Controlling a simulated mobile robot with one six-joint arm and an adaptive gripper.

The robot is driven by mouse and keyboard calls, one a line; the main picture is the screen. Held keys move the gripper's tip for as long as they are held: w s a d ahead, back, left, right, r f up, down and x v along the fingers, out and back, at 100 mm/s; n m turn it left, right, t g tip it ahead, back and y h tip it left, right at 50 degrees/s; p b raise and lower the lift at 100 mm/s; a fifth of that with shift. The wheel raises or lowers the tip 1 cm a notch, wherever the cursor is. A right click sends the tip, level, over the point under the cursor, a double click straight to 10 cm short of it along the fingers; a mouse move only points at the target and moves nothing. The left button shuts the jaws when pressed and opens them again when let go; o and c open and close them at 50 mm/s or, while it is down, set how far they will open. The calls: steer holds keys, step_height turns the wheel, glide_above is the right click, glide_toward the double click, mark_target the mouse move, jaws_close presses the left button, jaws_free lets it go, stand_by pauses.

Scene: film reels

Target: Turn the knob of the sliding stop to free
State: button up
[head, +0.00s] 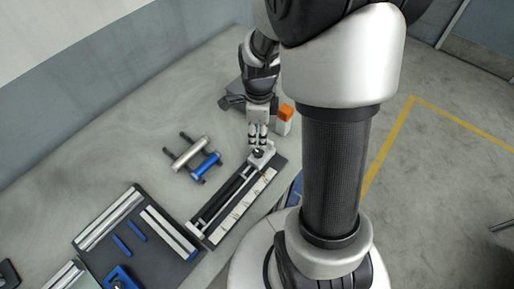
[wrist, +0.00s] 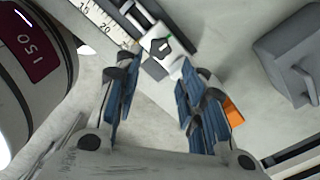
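The sliding stop (head: 264,158) is a pale block at the far end of a dark track with a white ruled scale (head: 240,208). In the wrist view the stop (wrist: 170,58) shows from above, with a small dark knob (wrist: 159,46) on top bearing a green mark. I cannot read the knob's setting. My gripper (head: 258,146) points down over the stop.
An orange-topped white box (head: 285,119) stands just right of my gripper. A grey block (wrist: 292,52) with a handle is near it. A silver roller (head: 191,154) and a blue roller (head: 206,166) lie left of the track. A dark tray (head: 165,262) with rails is nearer.

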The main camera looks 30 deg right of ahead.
mark_target(258, 152)
step_height(258, 152, down, 9)
steer(key=shift+r+b, duration=0.2)
steer(key=shift+b, duration=0.9)
steer(key=shift+c, duration=0.6)
steer(key=c, duration=0.7)
